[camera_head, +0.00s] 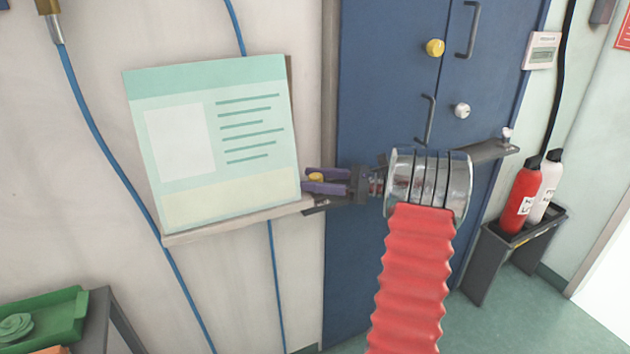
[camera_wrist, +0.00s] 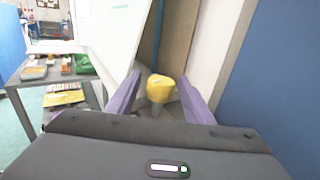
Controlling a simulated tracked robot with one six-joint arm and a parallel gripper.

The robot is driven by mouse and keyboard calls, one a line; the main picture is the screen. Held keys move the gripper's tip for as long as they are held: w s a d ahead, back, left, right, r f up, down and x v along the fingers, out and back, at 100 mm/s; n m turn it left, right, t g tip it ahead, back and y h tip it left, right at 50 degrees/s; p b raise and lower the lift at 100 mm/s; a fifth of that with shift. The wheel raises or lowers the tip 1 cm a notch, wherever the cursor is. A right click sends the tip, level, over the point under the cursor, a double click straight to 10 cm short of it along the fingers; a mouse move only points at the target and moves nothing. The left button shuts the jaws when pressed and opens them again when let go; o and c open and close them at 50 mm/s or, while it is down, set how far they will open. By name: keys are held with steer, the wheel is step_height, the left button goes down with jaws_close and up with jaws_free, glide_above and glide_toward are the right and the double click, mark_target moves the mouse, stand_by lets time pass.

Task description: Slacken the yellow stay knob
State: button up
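The yellow stay knob (camera_wrist: 159,88) is a small rounded knob on a short stem, beside the edge of a pale board. In the wrist view it sits between the two purple fingers of my gripper (camera_wrist: 160,78), with a gap visible on each side. My gripper is open around the knob. The fingers partly hide the knob's mount.
The pale green printed board (camera_head: 210,140) stands on a narrow ledge (camera_head: 235,221). A blue cabinet (camera_head: 385,80) behind my arm carries another yellow knob (camera_head: 435,47) and a white knob (camera_head: 461,110). Blue cables (camera_head: 90,127) run down the wall. Extinguishers (camera_head: 521,196) stand at right.

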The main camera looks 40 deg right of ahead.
steer(key=shift+s+d, duration=0.1)
steer(key=shift+d, duration=0.05)
steer(key=v, duration=1.3)
steer(key=shift+s, duration=0.2)
steer(key=shift+d, duration=0.1)
